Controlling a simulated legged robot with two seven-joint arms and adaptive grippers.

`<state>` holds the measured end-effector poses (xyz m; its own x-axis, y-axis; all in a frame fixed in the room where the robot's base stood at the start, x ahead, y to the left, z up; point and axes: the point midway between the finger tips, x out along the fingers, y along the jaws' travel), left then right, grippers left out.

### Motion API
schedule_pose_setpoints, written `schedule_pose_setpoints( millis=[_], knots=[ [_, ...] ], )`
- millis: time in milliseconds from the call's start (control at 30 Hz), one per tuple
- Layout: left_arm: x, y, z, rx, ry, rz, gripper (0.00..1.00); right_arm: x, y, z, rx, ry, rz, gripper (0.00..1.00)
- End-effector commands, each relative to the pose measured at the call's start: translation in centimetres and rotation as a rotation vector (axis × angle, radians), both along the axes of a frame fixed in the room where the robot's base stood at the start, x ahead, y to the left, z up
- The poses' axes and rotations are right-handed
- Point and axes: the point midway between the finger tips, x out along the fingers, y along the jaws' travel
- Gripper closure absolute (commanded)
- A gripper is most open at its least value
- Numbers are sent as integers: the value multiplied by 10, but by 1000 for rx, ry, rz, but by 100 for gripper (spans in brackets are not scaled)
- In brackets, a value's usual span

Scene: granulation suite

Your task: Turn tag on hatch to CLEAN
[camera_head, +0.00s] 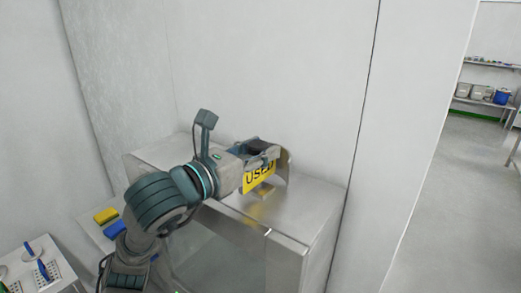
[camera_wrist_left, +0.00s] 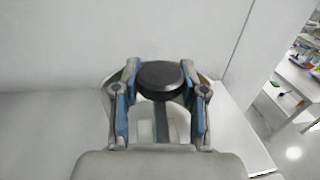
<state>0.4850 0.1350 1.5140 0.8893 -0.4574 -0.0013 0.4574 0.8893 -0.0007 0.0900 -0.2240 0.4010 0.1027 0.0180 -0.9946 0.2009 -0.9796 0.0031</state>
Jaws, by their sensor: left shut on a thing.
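The tag (camera_head: 259,177) is a yellow plate that reads USED toward the head camera. It stands over the top of the steel hatch box (camera_head: 318,205), and part of it is hidden by my gripper. My left gripper (camera_head: 270,152) comes in from the left and is shut on the tag at its dark upper end. In the left wrist view the blue-padded fingers (camera_wrist_left: 160,90) flank a round black knob (camera_wrist_left: 160,75) with a dark stem below it. The tag's lettering does not show in that view. My right gripper is not in view.
A pale wall stands close behind the hatch box. Yellow (camera_head: 106,215) and blue (camera_head: 114,230) blocks lie to the left of the box. A perforated white rack (camera_head: 40,268) with blue-handled tools is at lower left. Shelves with bins (camera_head: 481,92) stand far right, beyond open floor.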

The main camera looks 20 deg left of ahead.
Motion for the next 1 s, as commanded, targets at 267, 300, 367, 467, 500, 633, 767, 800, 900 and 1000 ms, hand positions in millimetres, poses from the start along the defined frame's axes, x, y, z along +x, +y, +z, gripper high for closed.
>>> schedule_pose_setpoints(
  millis=[267, 300, 367, 467, 500, 633, 767, 800, 900, 1000],
  knots=[
    [0, 0, -2, 3, 4, 0, 93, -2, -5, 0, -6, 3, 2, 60],
    [0, 0, -2, 3, 4, 0, 93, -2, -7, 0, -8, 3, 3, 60],
    [0, 0, -2, 3, 4, 0, 93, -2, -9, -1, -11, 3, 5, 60],
    [0, 0, -2, 4, 5, 0, 93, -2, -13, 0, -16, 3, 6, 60],
    [0, 0, -2, 4, 5, 0, 93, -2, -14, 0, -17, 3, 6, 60],
    [0, 0, -2, 3, 4, 0, 36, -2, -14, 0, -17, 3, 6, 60],
    [0, 0, -1, 2, 4, 0, 32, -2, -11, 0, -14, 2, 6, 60],
    [1, 0, -1, 2, 4, 0, 32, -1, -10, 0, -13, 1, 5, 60],
    [1, 0, -1, 1, 3, 0, 32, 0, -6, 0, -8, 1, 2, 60],
    [-1, 1, -1, 1, 2, 0, 32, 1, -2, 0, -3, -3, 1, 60]
  ],
)
